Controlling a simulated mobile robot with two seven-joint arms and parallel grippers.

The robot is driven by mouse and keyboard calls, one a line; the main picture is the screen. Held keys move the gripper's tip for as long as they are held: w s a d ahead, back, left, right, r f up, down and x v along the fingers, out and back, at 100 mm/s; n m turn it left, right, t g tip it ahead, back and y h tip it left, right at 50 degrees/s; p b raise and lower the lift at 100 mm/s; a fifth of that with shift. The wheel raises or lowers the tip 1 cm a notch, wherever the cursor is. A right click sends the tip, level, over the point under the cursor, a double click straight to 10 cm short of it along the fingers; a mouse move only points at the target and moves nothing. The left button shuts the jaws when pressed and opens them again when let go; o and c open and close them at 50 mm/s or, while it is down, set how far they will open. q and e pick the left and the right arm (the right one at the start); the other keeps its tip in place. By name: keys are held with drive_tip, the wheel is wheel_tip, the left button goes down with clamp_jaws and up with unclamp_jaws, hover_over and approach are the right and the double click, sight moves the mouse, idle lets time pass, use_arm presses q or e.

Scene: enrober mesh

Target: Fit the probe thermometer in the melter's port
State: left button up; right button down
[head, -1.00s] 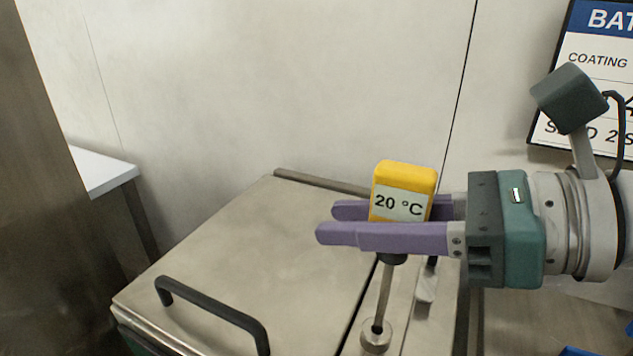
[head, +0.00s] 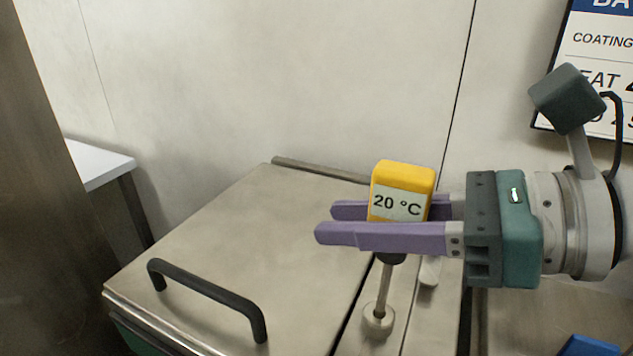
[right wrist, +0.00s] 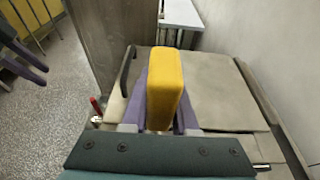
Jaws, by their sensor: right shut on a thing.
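The probe thermometer has a yellow head (head: 403,176) with a display reading 20 °C, a dark collar and a thin metal stem (head: 386,282). My right gripper (head: 340,222) is shut on the head, its purple fingers on either side. The yellow head also shows between the fingers in the right wrist view (right wrist: 164,85). The stem points down, slightly tilted in the picture, into the round metal port (head: 378,321) on the melter's top (head: 240,240); part of the stem shows above it. My left gripper (right wrist: 28,62) is at the upper left of the right wrist view, apparently open and empty.
A black handle (head: 208,298) stands on the melter's lid, left of the port. A metal tab (head: 430,271) stands just right of the stem. A wall sign (head: 600,75) hangs behind my right arm. A white table (head: 98,162) is at the left.

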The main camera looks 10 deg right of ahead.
drive_tip(key=shift+f+b, duration=1.8)
drive_tip(key=shift+f, duration=0.15)
drive_tip(key=shift+f+b, duration=0.7)
drive_tip(key=shift+f, duration=0.05)
drive_tip(key=shift+f+b, duration=1.15)
drive_tip(key=shift+f, duration=0.1)
drive_tip(key=c, duration=0.6)
unclamp_jaws()
drive_tip(key=shift+r, duration=0.1)
drive_tip(key=b+v, duration=0.3)
drive_tip(key=v, duration=0.5)
drive_tip(key=shift+s+d, duration=0.1)
drive_tip(key=shift+b+v, duration=0.3)
drive_tip(key=shift+v, duration=0.55)
drive_tip(key=shift+r, duration=0.1)
